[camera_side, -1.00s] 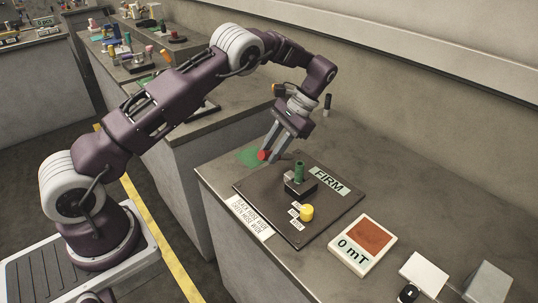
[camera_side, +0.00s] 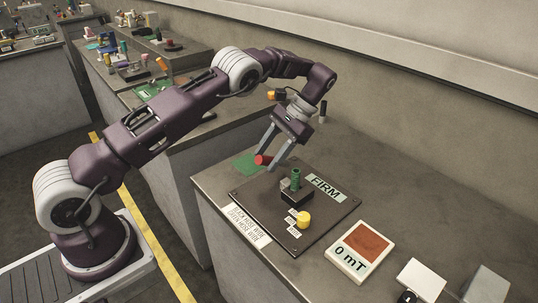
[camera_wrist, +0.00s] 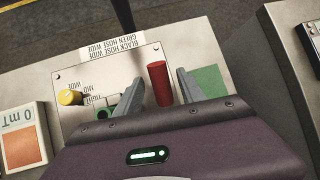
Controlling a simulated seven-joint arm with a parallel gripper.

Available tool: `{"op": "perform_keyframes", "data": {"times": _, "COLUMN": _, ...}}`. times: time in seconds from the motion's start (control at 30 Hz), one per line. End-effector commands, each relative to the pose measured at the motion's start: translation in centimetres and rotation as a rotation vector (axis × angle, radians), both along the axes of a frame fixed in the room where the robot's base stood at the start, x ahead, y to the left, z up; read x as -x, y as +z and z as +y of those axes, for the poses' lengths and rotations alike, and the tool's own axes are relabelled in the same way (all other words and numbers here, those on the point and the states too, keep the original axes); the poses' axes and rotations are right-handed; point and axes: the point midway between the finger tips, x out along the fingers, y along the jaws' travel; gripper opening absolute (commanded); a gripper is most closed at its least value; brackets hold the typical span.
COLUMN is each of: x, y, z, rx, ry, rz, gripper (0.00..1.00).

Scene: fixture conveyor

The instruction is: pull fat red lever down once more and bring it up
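The fat red lever (camera_side: 263,160) is a short red cylinder at the far left edge of the dark panel (camera_side: 265,213). In the wrist view the red lever (camera_wrist: 160,82) stands between the two grey fingers of my gripper (camera_wrist: 161,85), with a gap visible on each side. My gripper (camera_side: 268,156) is tilted down at the lever in the side view, its fingers spread around it. The lever's lower end and mount are hard to make out.
A green knob (camera_side: 296,179) on a black block stands close right of my gripper. A yellow knob (camera_side: 304,219) and a "FIRM" label (camera_side: 325,187) are on the panel. A "0 mT" display (camera_side: 361,249) lies to the right.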

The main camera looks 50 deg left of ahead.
Motion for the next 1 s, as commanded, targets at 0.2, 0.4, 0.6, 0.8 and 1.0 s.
{"op": "perform_keyframes", "data": {"times": 0.2, "x": 0.1, "y": 0.0, "z": 0.0, "rx": 0.0, "ry": 0.0, "rz": -0.013, "gripper": 0.47}}
{"op": "perform_keyframes", "data": {"times": 0.4, "x": 0.9, "y": -0.8, "z": 0.0, "rx": 0.002, "ry": 0.0, "rz": -0.117, "gripper": 0.47}}
{"op": "perform_keyframes", "data": {"times": 0.6, "x": 1.9, "y": -2.3, "z": 0.0, "rx": 0.001, "ry": 0.0, "rz": -0.289, "gripper": 0.47}}
{"op": "perform_keyframes", "data": {"times": 0.8, "x": 2.7, "y": -4.3, "z": 0.0, "rx": 0.0, "ry": 0.001, "rz": -0.494, "gripper": 0.47}}
{"op": "perform_keyframes", "data": {"times": 1.0, "x": 2.6, "y": -2.5, "z": -0.6, "rx": 0.0, "ry": -0.001, "rz": -0.604, "gripper": 0.47}}
